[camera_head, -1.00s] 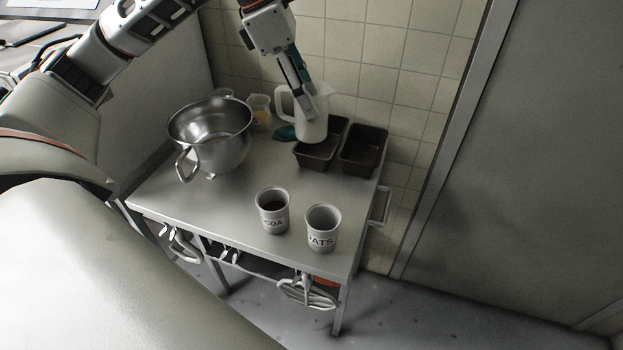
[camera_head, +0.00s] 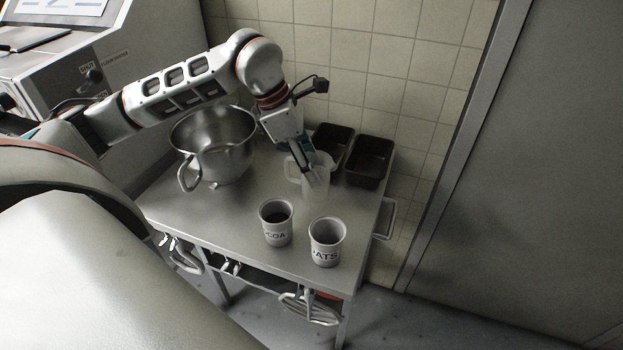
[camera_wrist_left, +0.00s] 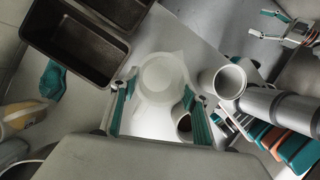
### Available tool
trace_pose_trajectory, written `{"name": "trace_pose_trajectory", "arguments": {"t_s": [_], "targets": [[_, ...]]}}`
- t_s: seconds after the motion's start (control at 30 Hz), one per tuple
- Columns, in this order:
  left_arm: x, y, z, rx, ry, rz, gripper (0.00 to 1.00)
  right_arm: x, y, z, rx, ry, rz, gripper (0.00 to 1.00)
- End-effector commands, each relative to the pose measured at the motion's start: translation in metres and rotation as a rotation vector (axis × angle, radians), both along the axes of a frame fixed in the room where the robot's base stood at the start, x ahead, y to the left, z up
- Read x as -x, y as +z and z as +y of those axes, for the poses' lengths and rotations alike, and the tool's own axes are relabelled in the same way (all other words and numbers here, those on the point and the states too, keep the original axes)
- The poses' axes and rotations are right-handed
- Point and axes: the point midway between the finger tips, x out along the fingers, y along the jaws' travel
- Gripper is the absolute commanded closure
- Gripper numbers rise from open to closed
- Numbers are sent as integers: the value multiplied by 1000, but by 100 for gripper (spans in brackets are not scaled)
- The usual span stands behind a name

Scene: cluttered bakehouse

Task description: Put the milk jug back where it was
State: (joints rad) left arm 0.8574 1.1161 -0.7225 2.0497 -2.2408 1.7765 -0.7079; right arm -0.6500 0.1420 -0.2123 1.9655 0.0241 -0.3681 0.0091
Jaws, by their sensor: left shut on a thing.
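The milk jug (camera_head: 318,187) is pale and translucent white, with its handle to the left in the head view. My left gripper (camera_head: 308,174) is shut on it, coming down from above. The jug stands upright over the steel table, in front of the dark tins and behind the two cups; I cannot tell whether its base touches the top. In the left wrist view the jug (camera_wrist_left: 160,78) lies between the two teal fingers of my left gripper (camera_wrist_left: 158,100). My right gripper (camera_wrist_left: 258,23) shows at the upper right there, its fingers apart and empty.
The steel table (camera_head: 222,205) holds a large metal bowl (camera_head: 222,160), a cocoa cup (camera_head: 276,233), an oats cup (camera_head: 326,253) and two dark tins (camera_head: 370,160) (camera_head: 342,135). A teal cloth (camera_wrist_left: 52,80) lies beside the tins. The table's left front is clear.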

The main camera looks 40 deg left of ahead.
Motion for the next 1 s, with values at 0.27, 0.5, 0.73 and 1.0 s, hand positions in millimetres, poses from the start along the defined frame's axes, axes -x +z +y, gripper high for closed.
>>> {"name": "trace_pose_trajectory", "arguments": {"t_s": [0.27, 0.5, 0.73, 1.0], "targets": [[0, -29, 0, 0, -1, 2, 81, -1, 0, 0, -1, -2, -1, 41], [0, -44, 0, 0, -1, -2, 81, 0, -2, 1, -2, -2, 2, 41], [0, -45, 0, -1, -1, -1, 81, 1, -4, 1, -1, -2, 4, 41], [0, -46, 0, -1, -1, -1, 38, 1, -4, 1, -1, -2, 4, 41]]}}
